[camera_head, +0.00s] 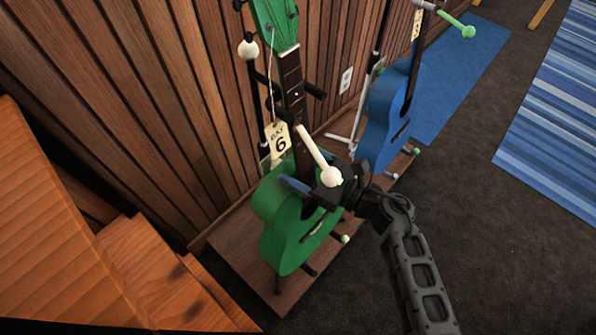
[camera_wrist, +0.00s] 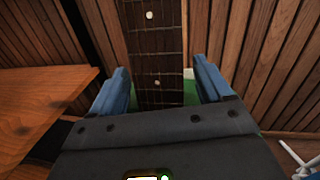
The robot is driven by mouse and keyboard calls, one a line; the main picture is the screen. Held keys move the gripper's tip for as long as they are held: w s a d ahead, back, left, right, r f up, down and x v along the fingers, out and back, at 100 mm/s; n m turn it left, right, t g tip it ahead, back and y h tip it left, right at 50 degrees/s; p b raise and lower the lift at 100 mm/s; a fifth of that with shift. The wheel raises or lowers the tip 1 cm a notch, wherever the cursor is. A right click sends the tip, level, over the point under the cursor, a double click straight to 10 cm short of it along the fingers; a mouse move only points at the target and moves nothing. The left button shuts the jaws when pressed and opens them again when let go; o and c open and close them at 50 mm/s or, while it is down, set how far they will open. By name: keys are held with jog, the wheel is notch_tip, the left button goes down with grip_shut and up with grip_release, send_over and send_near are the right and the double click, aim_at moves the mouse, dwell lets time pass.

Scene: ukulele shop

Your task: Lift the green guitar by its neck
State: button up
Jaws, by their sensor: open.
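The green guitar (camera_head: 282,218) stands upright on a stand against the wood-panelled wall in the head view. Its dark fretted neck (camera_head: 291,82) rises to a green headstock (camera_head: 275,20). My gripper (camera_head: 298,186) is in front of the guitar, around where the neck meets the body. In the wrist view, my open gripper (camera_wrist: 161,90) has one blue finger on each side of the fretboard (camera_wrist: 157,45), with a gap visible at each side. Some green of the body shows behind the fingers. My gripper and arm hide part of the body in the head view.
A white-tipped stand peg (camera_head: 318,155) crosses close to my gripper. A paper tag (camera_head: 278,141) marked 6 hangs by the neck. A blue guitar (camera_head: 388,110) stands to the right. Wooden furniture (camera_head: 60,235) is at the left. Dark carpet (camera_head: 500,240) is open at the right.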

grip_shut()
dwell(0.7)
jog(key=shift+r, duration=0.2)
